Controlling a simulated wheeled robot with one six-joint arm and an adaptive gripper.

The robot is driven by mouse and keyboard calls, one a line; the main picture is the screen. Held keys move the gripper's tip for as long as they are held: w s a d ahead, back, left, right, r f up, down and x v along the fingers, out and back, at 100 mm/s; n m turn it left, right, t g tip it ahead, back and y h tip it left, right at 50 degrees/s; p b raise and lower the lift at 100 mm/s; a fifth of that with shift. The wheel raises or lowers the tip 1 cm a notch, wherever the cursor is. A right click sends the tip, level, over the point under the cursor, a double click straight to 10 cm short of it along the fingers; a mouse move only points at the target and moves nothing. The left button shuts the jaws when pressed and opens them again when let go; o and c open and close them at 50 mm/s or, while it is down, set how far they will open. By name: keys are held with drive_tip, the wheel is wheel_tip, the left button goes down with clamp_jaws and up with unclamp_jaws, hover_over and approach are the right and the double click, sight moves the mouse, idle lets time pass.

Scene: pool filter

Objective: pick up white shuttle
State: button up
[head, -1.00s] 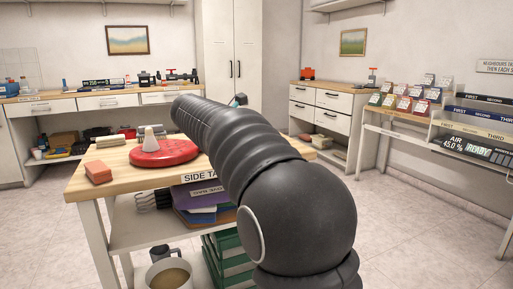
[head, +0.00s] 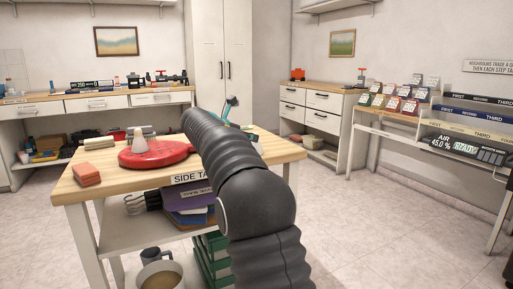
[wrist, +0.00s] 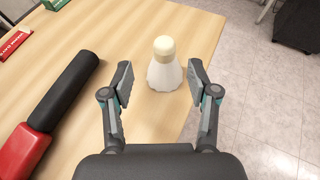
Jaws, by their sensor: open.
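The white shuttle (wrist: 165,72), a pale flared skirt with a cream rounded cap, stands cap up on the wooden side table (wrist: 130,22), near its edge, in the wrist view. My gripper (wrist: 162,82) is open, with one finger on each side of the shuttle in the picture. I see no clear contact, and the distance to it is hard to judge. In the head view my arm covers most of my gripper, and I cannot make out this shuttle for sure.
A red disc (head: 152,154) bears or backs a pale cone (head: 138,138) on the table. A black handle with a red end (wrist: 65,90) lies left of my gripper in the wrist view. Floor shows beyond the edge at right.

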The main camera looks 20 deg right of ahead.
drive_tip(key=shift+d+r+x, duration=0.1)
drive_tip(key=shift+r+x, duration=0.05)
drive_tip(key=shift+x, duration=1.15)
drive_tip(key=shift+d+r+x, duration=0.1)
drive_tip(key=shift+d+x, duration=0.05)
drive_tip(key=shift+x, duration=1.2)
drive_tip(key=shift+s+a, duration=0.1)
drive_tip(key=shift+s, duration=0.1)
drive_tip(key=c, duration=0.9)
